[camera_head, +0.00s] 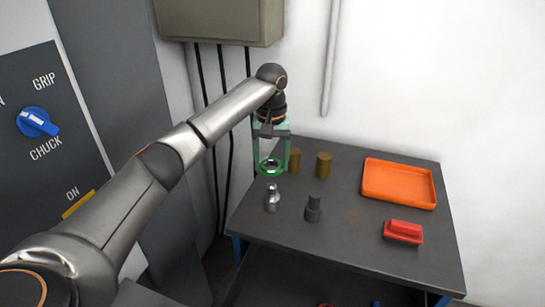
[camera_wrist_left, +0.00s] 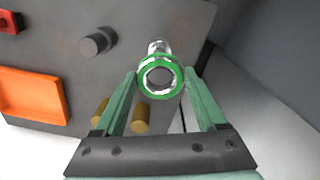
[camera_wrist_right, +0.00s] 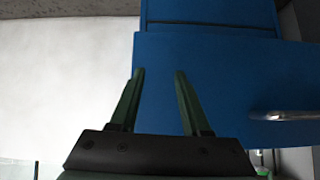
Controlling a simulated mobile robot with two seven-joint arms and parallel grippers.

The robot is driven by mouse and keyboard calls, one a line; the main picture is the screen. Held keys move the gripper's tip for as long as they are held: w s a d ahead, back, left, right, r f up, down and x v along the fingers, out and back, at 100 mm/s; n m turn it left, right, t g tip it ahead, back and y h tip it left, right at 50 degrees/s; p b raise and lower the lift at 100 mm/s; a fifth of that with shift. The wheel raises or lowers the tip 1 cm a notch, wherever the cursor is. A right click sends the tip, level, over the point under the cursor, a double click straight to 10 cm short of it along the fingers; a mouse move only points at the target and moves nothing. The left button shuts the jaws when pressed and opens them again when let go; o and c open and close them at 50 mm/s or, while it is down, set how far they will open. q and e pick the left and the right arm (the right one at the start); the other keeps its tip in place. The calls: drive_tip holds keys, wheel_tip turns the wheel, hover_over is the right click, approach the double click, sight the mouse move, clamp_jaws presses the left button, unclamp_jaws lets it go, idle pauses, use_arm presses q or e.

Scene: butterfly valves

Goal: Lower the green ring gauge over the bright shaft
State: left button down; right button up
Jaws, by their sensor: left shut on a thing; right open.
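My left gripper (camera_head: 271,160) is shut on the green ring gauge (camera_head: 270,167) and holds it above the table, at the table's left back. In the left wrist view the ring gauge (camera_wrist_left: 160,77) sits between the two green fingertips (camera_wrist_left: 160,80). The bright shaft (camera_head: 272,198) stands upright on the table, in front of and below the ring in the head view. In the left wrist view the bright shaft (camera_wrist_left: 157,47) shows just beyond the ring, partly hidden by it. My right gripper (camera_wrist_right: 160,75) is open and empty, facing a blue surface.
A dark grey shaft (camera_head: 313,208) stands right of the bright one. Two brass cylinders (camera_head: 323,165) stand behind. An orange tray (camera_head: 398,183) and a red block (camera_head: 403,232) lie at the right of the dark table (camera_head: 350,255). A blue cabinet (camera_wrist_right: 220,75) with a handle faces my right wrist.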

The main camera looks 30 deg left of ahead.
sight(272, 185)
use_arm(q)
drive_tip(key=shift+f, duration=3.1)
drive_tip(key=shift+f, duration=1.6)
unclamp_jaws()
wheel_tip(272, 185, up, 12)
drive_tip(key=b, duration=0.1)
drive_tip(key=shift+r, duration=0.25)
